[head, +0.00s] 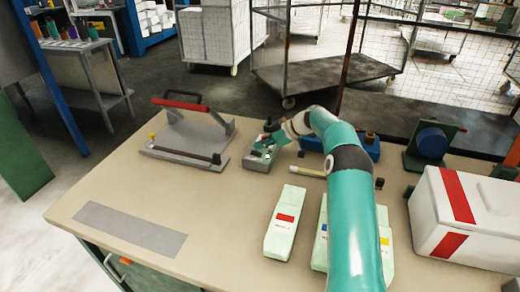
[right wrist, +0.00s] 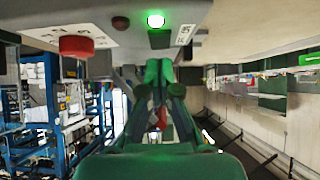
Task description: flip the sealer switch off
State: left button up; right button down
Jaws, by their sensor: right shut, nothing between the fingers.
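The sealer (head: 185,140) stands at the back left of the bench, its red-handled bar (head: 188,104) raised. A small grey control box (head: 257,161) stands just right of it. In the right wrist view the box (right wrist: 120,35) fills the top, with a red knob (right wrist: 75,46), a lit green lamp (right wrist: 156,20) and a dark part (right wrist: 160,38) below the lamp. My right gripper (head: 266,145) is shut and empty over the box. Its fingertips (right wrist: 160,72) point at the dark part; I cannot tell whether they touch it. The switch's position is unclear. My left gripper is out of view.
Pale packs (head: 285,222) lie in front, partly behind my right arm. A white case with red bands (head: 463,215) stands at the right. A blue device (head: 372,148) is behind my arm. A grey strip (head: 130,230) lies on the otherwise clear front-left bench.

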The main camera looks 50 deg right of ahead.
notch_tip(320, 180, up, 3)
jog(key=shift+f, duration=0.2)
jog(key=shift+s+d+r+b, duration=0.1)
jog(key=shift+s+d+b, duration=0.2)
jog(key=shift+s, duration=0.2)
jog(key=shift+s+d+r+b, duration=0.15)
jog(key=shift+s+b, duration=0.1)
jog(key=shift+s, duration=0.2)
jog(key=b+v, duration=0.1)
jog(key=v, duration=0.7)
jog(key=b, duration=0.1)
jog(key=w+b, duration=0.1)
jog(key=b, duration=0.1)
jog(key=shift+w+a+r+t, duration=0.15)
jog(key=shift+a+t, duration=0.15)
jog(key=shift+a, duration=0.05)
